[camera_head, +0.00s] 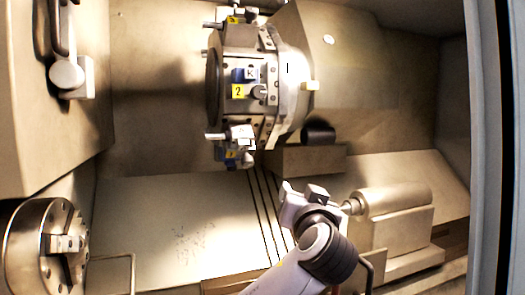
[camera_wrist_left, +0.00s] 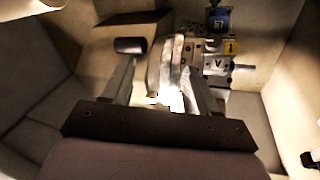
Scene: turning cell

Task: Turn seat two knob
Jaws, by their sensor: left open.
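The tool turret (camera_head: 290,70) stands at the upper middle of the head view. On its face a yellow label "2" (camera_head: 238,91) marks seat two, with a small grey knob (camera_head: 259,91) just right of it. A blue block lies above the label. My left gripper (camera_head: 303,192) is below and right of the turret, apart from it. In the left wrist view my left gripper (camera_wrist_left: 158,75) has its fingers spread with nothing held between them. Beyond the fingers that view shows the turret's side and a yellow label "1" (camera_wrist_left: 230,47). I cannot make out the seat two knob there.
A chuck (camera_head: 38,245) is at the lower left and a tailstock (camera_head: 395,200) at the lower right. A dark cylinder (camera_head: 318,134) sits below right of the turret. Seat tooling (camera_head: 233,140) juts out under seat two. The space left of the turret is free.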

